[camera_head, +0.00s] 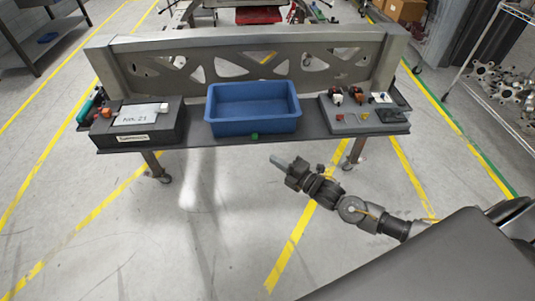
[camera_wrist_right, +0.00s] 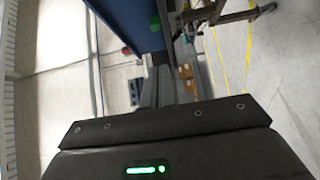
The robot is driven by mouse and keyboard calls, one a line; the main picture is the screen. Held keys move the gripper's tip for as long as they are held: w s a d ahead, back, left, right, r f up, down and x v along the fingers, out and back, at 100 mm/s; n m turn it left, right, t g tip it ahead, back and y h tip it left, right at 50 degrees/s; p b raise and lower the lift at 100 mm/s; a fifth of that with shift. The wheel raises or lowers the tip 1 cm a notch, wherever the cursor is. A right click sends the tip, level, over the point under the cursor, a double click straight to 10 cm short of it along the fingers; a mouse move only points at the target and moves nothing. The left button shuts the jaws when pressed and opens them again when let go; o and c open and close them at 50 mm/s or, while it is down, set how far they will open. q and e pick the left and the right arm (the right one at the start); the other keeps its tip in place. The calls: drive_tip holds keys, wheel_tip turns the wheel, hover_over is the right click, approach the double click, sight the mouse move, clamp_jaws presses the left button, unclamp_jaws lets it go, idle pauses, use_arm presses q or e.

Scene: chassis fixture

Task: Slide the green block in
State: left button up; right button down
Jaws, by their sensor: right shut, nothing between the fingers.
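The small green block (camera_head: 254,136) is at the front edge of the table, just in front of the blue bin (camera_head: 252,124). The block also shows in the right wrist view as a small green patch (camera_wrist_right: 155,23) beside the blue bin (camera_wrist_right: 122,22). My right gripper (camera_head: 276,160) is shut and empty. It is in front of the table, below and to the right of the block in the head view, and apart from it. Its grey fingers show in the right wrist view (camera_wrist_right: 165,88). My left gripper is not in view.
A dark box with a labelled plate (camera_head: 137,118) is at the table's left. A grey fixture block with small coloured parts (camera_head: 352,119) is at its right. A metal truss panel (camera_head: 207,70) stands behind the bin. The floor in front of the table is clear.

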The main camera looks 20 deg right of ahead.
drive_tip(key=v, duration=0.3)
drive_tip(key=shift+s+r, duration=0.1)
idle(0.5)
drive_tip(key=s+d+f+m+g+h, duration=0.2)
drive_tip(key=d+f+m, duration=0.2)
drive_tip(key=f, duration=0.5)
drive_tip(key=s+d+f+m+g+h, duration=0.1)
drive_tip(key=s+d+f+m+h, duration=0.2)
drive_tip(key=f, duration=0.6)
drive_tip(key=d+f+m+g+h, duration=0.2)
drive_tip(key=d+f+m, duration=0.4)
drive_tip(key=f, duration=0.2)
drive_tip(key=s+f+m+g+h, duration=0.2)
drive_tip(key=s+f+m+g, duration=0.3)
drive_tip(key=s+f, duration=0.95)
drive_tip(key=s+a+f+m+g, duration=0.1)
drive_tip(key=s+a, duration=0.3)
drive_tip(key=s, duration=0.4)
drive_tip(key=s+a+f+m+g, duration=0.1)
drive_tip(key=s+a+f+g, duration=0.1)
drive_tip(key=s, duration=0.6)
drive_tip(key=s+a+f+g, duration=0.2)
drive_tip(key=s+a+f, duration=0.3)
drive_tip(key=s, duration=0.3)
drive_tip(key=shift+s+a+m+y, duration=0.3)
drive_tip(key=shift+s+m+y, duration=0.05)
drive_tip(key=shift+m+y, duration=0.05)
